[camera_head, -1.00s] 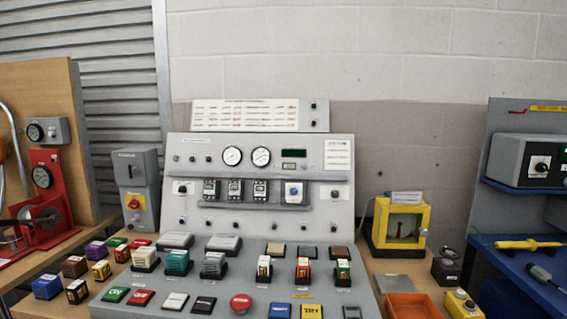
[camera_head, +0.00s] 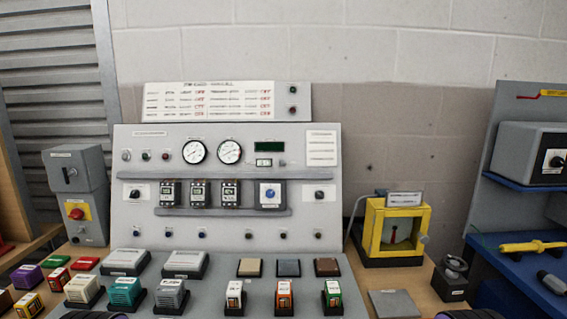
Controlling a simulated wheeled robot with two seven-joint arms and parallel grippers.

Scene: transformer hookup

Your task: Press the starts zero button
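The grey control console (camera_head: 135,220) stands at the centre, with a sloped upright panel above a lower deck. The button labels are too small to read, so I cannot tell which one is the starts zero button. Beneath a dark green display (camera_head: 269,146) is a small lit counter window (camera_head: 264,162), with a small grey round button (camera_head: 282,162) just to its right. Neither gripper shows clearly; nothing touches the panel.
Several colored blocks, such as a teal one (camera_head: 125,290), stand on the deck in front. A yellow framed meter (camera_head: 377,236) is to the right and a grey switch box (camera_head: 78,180) to the left. Dark rounded shapes at the bottom edge may be my arms.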

